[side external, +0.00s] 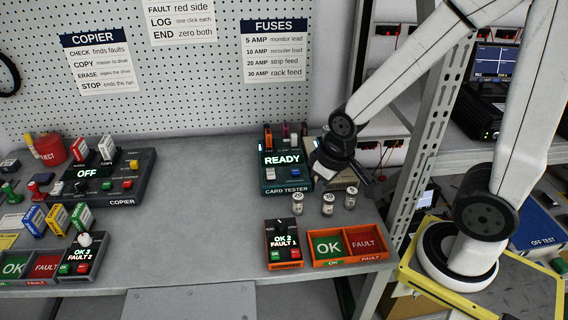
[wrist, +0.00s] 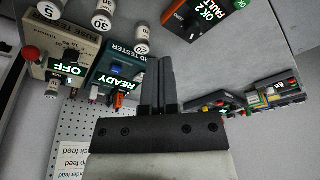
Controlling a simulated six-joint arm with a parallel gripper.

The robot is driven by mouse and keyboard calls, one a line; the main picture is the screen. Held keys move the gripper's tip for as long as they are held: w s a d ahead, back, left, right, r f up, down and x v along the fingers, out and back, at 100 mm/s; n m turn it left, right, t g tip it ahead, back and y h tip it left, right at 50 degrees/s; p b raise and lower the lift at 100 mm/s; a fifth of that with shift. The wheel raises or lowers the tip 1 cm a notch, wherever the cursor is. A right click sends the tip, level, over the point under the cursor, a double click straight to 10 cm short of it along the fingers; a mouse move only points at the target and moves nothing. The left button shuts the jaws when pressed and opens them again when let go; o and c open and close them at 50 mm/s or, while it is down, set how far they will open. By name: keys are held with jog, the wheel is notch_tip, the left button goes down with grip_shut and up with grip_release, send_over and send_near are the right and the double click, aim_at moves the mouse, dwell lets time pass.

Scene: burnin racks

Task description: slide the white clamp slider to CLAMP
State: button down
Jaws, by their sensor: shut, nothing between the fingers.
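The card tester (side external: 284,188) is a dark teal box lit READY, at the back of the bench. A white block (side external: 271,172) and a blue block sit on its front; I cannot tell whether the white one is the clamp slider, and no CLAMP mark is readable. In the wrist view the card tester (wrist: 112,72) is upside down, left of my fingers. My gripper (wrist: 159,62) is shut and empty, beside the tester. In the side view my wrist stands just right of the tester and hides part of the fuse tester; the fingertips are hard to make out there.
Several fuse jars (side external: 328,203) stand in front of the fuse tester (wrist: 66,45), which reads OFF. An orange OK/FAULT tray (side external: 348,262) and a counter (side external: 284,262) are at the front right. The copier (side external: 121,187) is at the left. Bare bench lies in the middle.

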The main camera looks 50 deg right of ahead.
jog(key=c, duration=0.8)
grip_release()
jog(key=shift+c, duration=0.2)
jog(key=o, duration=0.4)
jog(key=shift+w+d+r, duration=0.1)
jog(key=shift+w, duration=0.2)
jog(key=shift+c, duration=0.2)
jog(key=n+g, duration=0.3)
jog(key=n, duration=0.6)
send_over(294, 134)
jog(key=a, duration=0.1)
jog(key=shift+s+f, duration=0.15)
jog(key=shift+f, duration=0.75)
jog(key=shift+d+f, duration=0.1)
jog(key=shift+d, duration=0.35)
jog(key=shift+f, duration=0.1)
jog(key=shift+f, duration=3.8)
